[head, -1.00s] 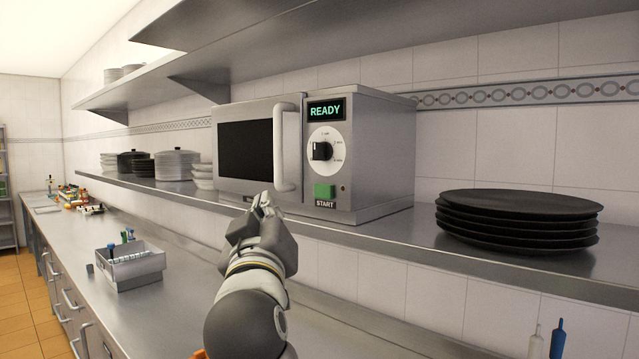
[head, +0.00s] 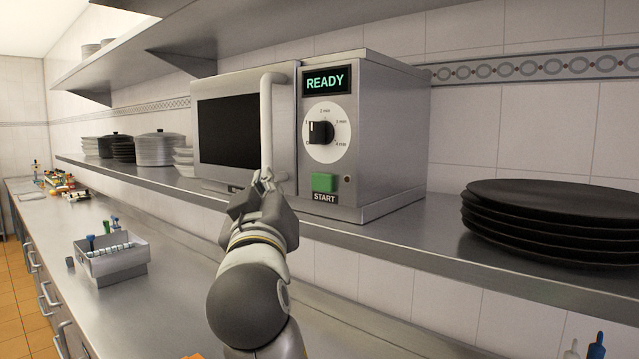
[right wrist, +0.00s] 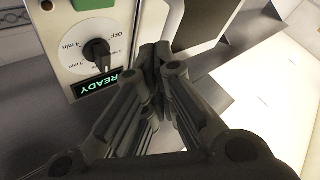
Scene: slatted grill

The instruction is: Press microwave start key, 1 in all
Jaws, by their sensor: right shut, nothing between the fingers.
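The microwave (head: 385,130) is a steel box on the wall shelf, with its door shut and a vertical handle (head: 267,120). Its display (head: 325,80) reads READY. The dial (head: 321,132) is below the display, and the green start key (head: 324,182) is below the dial, above the word START. My right gripper (head: 262,180) is shut and empty, in front of the lower door handle and left of the start key, apart from the key. In the right wrist view the start key (right wrist: 93,4) is partly cut off at the top edge. My left gripper is out of view.
Black plates (head: 550,222) are stacked on the shelf (head: 440,240) at the right. Pots (head: 160,148) and bowls stand at the left. A grey bin (head: 112,262) sits on the counter below. An upper shelf runs overhead.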

